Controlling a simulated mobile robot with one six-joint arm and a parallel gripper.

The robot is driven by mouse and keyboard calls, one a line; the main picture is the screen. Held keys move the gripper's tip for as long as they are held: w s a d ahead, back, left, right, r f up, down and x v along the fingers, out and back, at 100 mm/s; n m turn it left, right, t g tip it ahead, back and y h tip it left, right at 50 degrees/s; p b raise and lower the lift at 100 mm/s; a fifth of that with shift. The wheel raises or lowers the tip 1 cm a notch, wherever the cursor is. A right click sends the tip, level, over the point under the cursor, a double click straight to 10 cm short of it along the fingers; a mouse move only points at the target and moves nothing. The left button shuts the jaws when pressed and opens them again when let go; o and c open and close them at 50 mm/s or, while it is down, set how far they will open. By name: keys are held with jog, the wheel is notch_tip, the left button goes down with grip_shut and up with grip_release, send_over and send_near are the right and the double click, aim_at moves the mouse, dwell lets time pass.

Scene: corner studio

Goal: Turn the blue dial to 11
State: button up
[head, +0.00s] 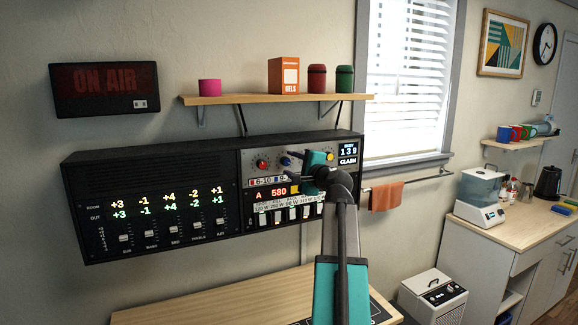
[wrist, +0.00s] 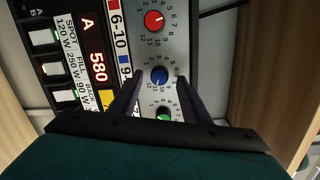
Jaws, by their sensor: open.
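The blue dial (wrist: 159,75) sits on a grey panel between a red dial (wrist: 154,21) and a green dial in the wrist view. It also shows in the head view (head: 285,161), partly close to my gripper. Small numbers ring it, and 10 and 11 seem to stand beneath it in the wrist view. I cannot read its pointer exactly. My gripper (wrist: 160,82) is open, with one dark finger on each side of the blue dial. Whether the fingers touch it cannot be told. In the head view my gripper (head: 294,167) is in front of the panel.
The black rack (head: 160,170) carries sliders and lit readouts, with a red "A 580" display (wrist: 97,66) beside the dials. A wooden shelf (head: 230,99) with canisters hangs above. A wooden desk (head: 220,302) stands below, and a towel rail (head: 415,178) runs to the right.

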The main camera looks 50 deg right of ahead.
jog(key=b+v, duration=0.2)
jog(key=v, duration=1)
jog(key=shift+b, duration=0.4)
jog(key=shift+r, duration=0.15)
